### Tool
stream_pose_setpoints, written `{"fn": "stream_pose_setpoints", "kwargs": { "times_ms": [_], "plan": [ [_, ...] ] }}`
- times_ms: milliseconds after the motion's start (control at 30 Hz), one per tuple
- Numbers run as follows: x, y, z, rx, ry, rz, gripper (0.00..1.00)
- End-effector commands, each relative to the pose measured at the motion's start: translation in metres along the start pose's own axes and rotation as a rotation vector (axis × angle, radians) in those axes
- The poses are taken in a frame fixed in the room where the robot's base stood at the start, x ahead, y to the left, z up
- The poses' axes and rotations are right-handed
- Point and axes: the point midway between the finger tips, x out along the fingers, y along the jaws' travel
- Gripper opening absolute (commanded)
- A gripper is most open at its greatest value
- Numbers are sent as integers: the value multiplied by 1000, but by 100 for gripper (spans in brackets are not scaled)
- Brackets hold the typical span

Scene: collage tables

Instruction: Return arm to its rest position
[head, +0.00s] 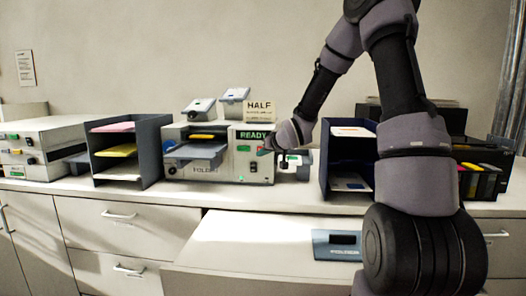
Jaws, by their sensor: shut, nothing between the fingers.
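My arm (418,165) rises from the lower right, bends above the top edge and comes down to the counter's middle. Its end, my gripper (264,151), is small in the head view, at the right side of the folding machine's front. It is shut and holds nothing. I cannot tell whether it touches the machine. The folding machine (220,172) is a pale box with a green "READY" display (253,135) and a grey tray at its front left. The arm hides part of the counter behind it.
A dark sorter (127,150) with pink and yellow sheets stands left of the machine. Another dark sorter (325,178) stands right. A pale machine (40,148) is at far left. Black equipment (485,170) is at far right. A lower pale surface (250,245) juts out in front.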

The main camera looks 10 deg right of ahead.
Motion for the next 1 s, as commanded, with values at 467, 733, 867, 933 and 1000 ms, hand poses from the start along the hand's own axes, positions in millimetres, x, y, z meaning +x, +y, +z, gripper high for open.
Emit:
{"fn": "stream_pose_setpoints", "kwargs": {
  "times_ms": [467, 733, 867, 933, 1000],
  "plan": [
    [-46, 3, -14, -17, -58, 93, 0],
    [-162, 4, -22, 45, -171, 266, 0],
    [-222, -2, -16, 113, -216, 315, 0],
    [-253, -8, -9, 157, -238, 329, 0],
    [-284, -15, -1, 205, -260, 332, 0]
  ]
}}
